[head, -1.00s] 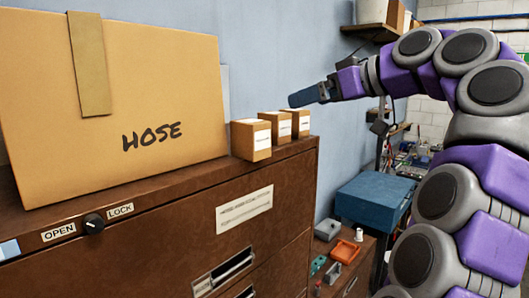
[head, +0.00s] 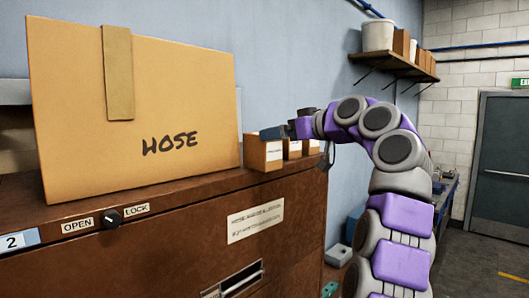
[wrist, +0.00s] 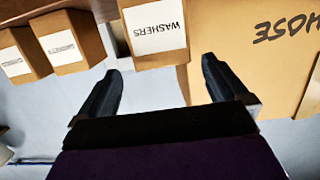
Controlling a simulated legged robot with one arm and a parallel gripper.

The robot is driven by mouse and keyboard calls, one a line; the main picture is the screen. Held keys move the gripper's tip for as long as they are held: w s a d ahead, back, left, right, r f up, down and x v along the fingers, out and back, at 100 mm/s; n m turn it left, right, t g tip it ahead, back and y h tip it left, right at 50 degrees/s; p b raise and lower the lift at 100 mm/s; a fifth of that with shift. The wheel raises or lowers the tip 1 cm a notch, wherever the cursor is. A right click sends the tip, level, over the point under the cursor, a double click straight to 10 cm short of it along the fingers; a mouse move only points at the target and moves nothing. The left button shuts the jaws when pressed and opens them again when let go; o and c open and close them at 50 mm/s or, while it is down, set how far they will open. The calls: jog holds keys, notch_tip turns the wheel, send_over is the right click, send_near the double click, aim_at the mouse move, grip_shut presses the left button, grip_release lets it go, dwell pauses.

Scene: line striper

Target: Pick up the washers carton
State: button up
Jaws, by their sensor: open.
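The washers carton (wrist: 155,28) is a small brown box with a white label reading WASHERS, upside down in the wrist view. In the head view it appears to be the small carton (head: 263,152) nearest the HOSE box, on top of the brown cabinet. My gripper (wrist: 158,78) is open, its two dark fingers apart and nothing between them. The carton lies just beyond the fingertips, roughly centred between them. In the head view my gripper (head: 272,132) is at the carton's upper edge and hides part of it; I cannot tell whether they touch.
Two similar small cartons (wrist: 66,40) (wrist: 20,55) stand beside it. The large HOSE box (head: 140,110) stands close on its other side. All are on the brown cabinet (head: 170,195) against a blue wall. A shelf (head: 390,65) with a white bucket is at the upper right.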

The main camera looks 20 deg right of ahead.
jog(key=w+a, duration=0.2)
jog(key=shift+w+f, duration=0.3)
jog(key=shift+f, duration=0.05)
jog(key=shift+w+d+f, duration=0.15)
jog(key=shift+w+f, duration=0.05)
jog(key=shift+w, duration=0.25)
jog(key=w, duration=0.1)
jog(key=w+f+p, duration=0.1)
jog(key=w, duration=0.1)
jog(key=shift+w+d, duration=0.1)
jog(key=shift+w, duration=0.15)
jog(key=shift+w+a, duration=0.1)
jog(key=shift+a, duration=0.1)
jog(key=shift+a+r, duration=0.2)
jog(key=shift+a, duration=0.3)
jog(key=shift+c, duration=0.2)
jog(key=shift+s+a, duration=0.15)
jog(key=shift+s, duration=0.05)
jog(key=shift+c, duration=0.8)
jog(key=shift+f, duration=0.1)
jog(key=shift+c, duration=1.4)
jog(key=shift+d, duration=0.55)
jog(key=c, duration=0.6)
jog(key=shift+a, duration=0.1)
jog(key=shift+c, duration=1)
jog(key=shift+a, duration=0.15)
jog(key=shift+w+r, duration=0.1)
jog(key=shift+r, duration=0.1)
